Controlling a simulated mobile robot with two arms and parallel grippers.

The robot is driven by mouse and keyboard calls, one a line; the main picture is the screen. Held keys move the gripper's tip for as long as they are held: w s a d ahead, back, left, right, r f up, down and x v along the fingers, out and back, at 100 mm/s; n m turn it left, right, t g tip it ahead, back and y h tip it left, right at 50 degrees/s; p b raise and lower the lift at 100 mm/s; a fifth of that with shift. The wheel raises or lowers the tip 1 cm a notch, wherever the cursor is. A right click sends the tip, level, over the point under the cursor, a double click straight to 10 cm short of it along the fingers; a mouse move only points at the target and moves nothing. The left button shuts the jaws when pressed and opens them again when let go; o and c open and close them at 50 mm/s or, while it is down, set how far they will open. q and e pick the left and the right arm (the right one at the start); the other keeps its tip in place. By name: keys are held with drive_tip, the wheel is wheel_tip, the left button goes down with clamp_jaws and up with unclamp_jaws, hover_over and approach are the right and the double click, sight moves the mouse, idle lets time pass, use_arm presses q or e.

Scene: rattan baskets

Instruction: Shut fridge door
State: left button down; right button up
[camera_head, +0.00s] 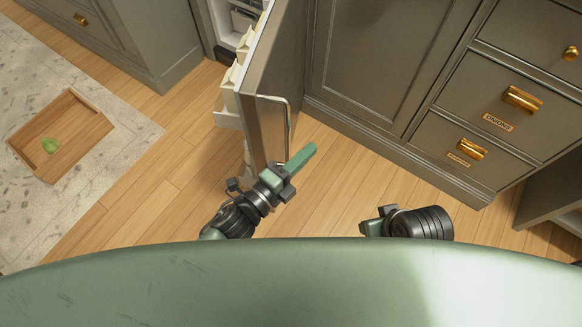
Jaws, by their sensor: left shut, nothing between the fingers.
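The fridge door (268,85) stands open, swung out from the cabinet front toward me. It has a dark grey-brown outer face with a long metal handle (289,130), and pale shelves (229,97) on its inner side. Part of the fridge interior (226,22) shows at the top. My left gripper (300,158) is shut and empty at the lower end of the door, close to the handle; I cannot tell whether it touches. My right gripper (370,228) is low at the centre right, away from the door, with its fingers mostly hidden by my body.
Cabinets with drawers (500,105) and brass handles line the right side. Another grey cabinet (150,40) stands at the upper left. A wooden tray (85,135) with a green item (50,146) lies on a pale rug (120,120). Bare wooden floor (350,170) lies right of the door.

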sight(289, 150)
use_arm(q)
drive_tip(key=shift+w+a, duration=0.35)
drive_tip(key=shift+a, duration=0.6)
drive_tip(key=shift+w+a, duration=0.3)
drive_tip(key=shift+a, duration=0.6)
drive_tip(key=shift+a+f, duration=0.1)
